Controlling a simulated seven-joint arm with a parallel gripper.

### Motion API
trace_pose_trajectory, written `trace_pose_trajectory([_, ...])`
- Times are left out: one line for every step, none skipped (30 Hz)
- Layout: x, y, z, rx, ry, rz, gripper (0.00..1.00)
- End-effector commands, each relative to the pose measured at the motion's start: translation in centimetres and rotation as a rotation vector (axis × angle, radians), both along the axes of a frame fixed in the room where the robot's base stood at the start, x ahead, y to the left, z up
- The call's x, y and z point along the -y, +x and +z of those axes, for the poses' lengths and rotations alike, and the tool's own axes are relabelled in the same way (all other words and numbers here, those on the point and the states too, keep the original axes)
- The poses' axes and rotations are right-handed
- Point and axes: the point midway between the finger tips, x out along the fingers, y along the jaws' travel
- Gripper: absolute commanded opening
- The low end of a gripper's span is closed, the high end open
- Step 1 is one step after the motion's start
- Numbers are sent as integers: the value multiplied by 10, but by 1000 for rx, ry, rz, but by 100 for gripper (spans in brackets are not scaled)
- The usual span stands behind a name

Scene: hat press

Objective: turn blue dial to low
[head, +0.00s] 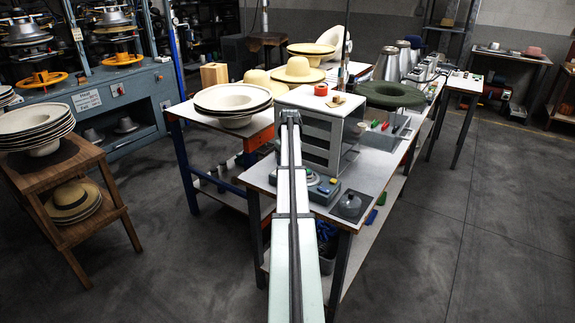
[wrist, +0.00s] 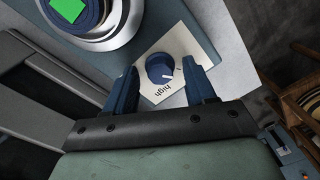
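The blue dial (wrist: 160,68) sits on a white label plate (wrist: 178,45) on a blue-grey panel in the wrist view. The word "high" is printed beside the dial, and small white marks show near its edge. No "low" marking is readable. My gripper (wrist: 160,72) is open, with one dark blue finger on each side of the dial in the picture. A gap shows between the dial and each finger; I cannot tell how far above the panel the fingertips are. In the head view my arm covers the gripper and the dial.
A round metal piece with a green square (wrist: 68,9) lies beside the dial plate. In the head view, a white-grey shelf box (head: 325,140) stands behind the blue device (head: 325,191), and a black plate (head: 350,207) lies right of it.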

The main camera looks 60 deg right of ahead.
Motion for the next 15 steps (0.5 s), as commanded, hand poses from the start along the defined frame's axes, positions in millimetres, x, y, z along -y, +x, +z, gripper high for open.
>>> trace_pose_trajectory([0, 0, 0, 0, 0, 0, 55])
trace_pose_trajectory([0, 0, 0, 0, 0, 0, 55])
trace_pose_trajectory([0, 0, 0, 0, 0, 0, 55])
trace_pose_trajectory([0, 0, 0, 0, 0, 0, 55])
trace_pose_trajectory([0, 0, 0, 0, 0, -1, 55])
trace_pose_trajectory([0, 0, 1, 0, 0, -1, 55])
trace_pose_trajectory([0, 0, 2, 0, 0, -1, 55])
trace_pose_trajectory([0, 0, 3, 0, 0, -1, 55])
trace_pose_trajectory([0, 0, 5, 1, -1, -1, 55])
trace_pose_trajectory([1, 0, 8, 1, -1, -1, 55])
trace_pose_trajectory([1, 0, 11, 1, -1, -1, 55])
trace_pose_trajectory([1, 0, 16, 0, 0, -1, 55])
trace_pose_trajectory([1, 0, 20, 1, -1, -1, 55])
trace_pose_trajectory([2, 0, 26, 1, -1, -1, 55])
trace_pose_trajectory([2, 0, 33, 1, -2, -1, 55])
